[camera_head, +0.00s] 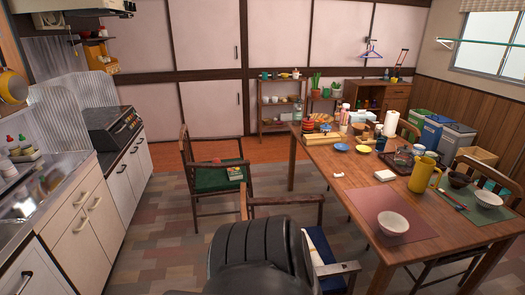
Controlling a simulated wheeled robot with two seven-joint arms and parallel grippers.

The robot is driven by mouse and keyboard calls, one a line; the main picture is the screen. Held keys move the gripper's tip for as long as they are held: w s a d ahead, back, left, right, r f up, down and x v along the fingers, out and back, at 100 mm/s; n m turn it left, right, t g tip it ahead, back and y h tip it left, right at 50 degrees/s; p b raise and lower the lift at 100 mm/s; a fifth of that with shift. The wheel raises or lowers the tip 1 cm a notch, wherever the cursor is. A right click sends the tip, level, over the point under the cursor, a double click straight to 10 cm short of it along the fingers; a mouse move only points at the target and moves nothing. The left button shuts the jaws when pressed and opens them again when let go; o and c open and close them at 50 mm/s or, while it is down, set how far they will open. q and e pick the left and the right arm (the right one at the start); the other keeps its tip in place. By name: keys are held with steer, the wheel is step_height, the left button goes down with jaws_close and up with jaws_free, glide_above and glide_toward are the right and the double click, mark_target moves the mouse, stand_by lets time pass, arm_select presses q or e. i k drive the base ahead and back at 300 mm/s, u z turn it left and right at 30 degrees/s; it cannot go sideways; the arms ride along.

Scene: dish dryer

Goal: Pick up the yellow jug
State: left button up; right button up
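The yellow jug (422,175) stands upright on the right part of the wooden dining table (345,165). Its handle faces right.
White bowls (393,223) sit on placemats near the jug. A wooden chair (215,175) with a green seat stands left of the table. A black padded shape (255,255) fills the bottom middle. Open floor (160,245) lies between counter and chairs.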

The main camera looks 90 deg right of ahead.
mark_target(422, 171)
steer(key=z, duration=2.85)
steer(key=k, duration=0.15)
steer(key=z, duration=1.2)
